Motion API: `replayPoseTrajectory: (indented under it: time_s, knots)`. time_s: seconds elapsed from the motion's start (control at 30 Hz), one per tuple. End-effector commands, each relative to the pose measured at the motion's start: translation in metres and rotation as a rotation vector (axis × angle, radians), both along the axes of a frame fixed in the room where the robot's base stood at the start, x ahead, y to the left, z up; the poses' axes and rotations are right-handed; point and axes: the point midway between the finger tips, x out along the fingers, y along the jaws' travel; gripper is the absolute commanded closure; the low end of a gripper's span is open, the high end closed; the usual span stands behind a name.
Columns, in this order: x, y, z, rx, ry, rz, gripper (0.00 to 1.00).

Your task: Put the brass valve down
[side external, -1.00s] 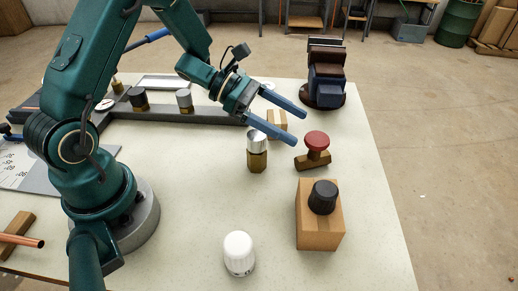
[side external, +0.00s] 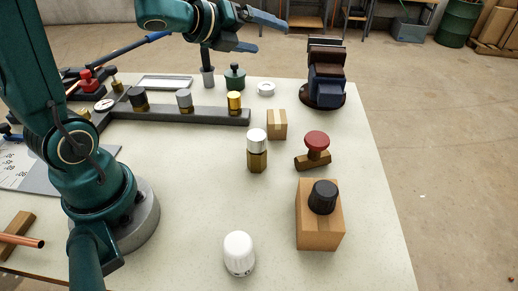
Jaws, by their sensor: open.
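A gold-coloured brass valve (side external: 234,101) stands upright in the right end of the dark rail (side external: 190,114). A second brass-bodied piece with a pale cap (side external: 257,151) stands upright on the bench, in front of the rail; I cannot tell which of the two the task names. A brass-coloured valve with a red knob (side external: 315,150) rests on the bench to its right. My gripper (side external: 270,34) is open and empty, raised well above the bench at the top and apart from all these pieces.
Black-capped (side external: 138,99) and grey-capped (side external: 184,99) pieces stand in the rail. A small carton (side external: 277,124), a larger box (side external: 320,232) with a black knob on it, a white cap (side external: 239,253) and a vise (side external: 326,75) stand around. The front middle bench (side external: 190,215) is clear.

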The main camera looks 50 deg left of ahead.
Motion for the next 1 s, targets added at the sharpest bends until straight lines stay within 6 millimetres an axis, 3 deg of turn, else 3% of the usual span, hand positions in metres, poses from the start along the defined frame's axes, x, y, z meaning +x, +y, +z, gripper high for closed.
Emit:
replayPoseTrajectory:
  time_s: [0.1,0.23,0.4,0.5,0.7,1.0]
  knots:
    - [-0.032,0.006,0.015,-0.398,0.001,0.375,0.09]
    - [-0.083,-0.003,0.005,-0.878,0.034,0.766,0.09]
    - [-0.153,-0.042,-0.020,-1.399,0.153,1.203,0.09]
    - [-0.184,-0.065,-0.031,-1.578,0.237,1.389,0.09]
    - [-0.212,-0.086,-0.039,-1.703,0.323,1.559,0.09]
    - [-0.212,-0.086,-0.039,-1.707,0.323,1.565,0.09]
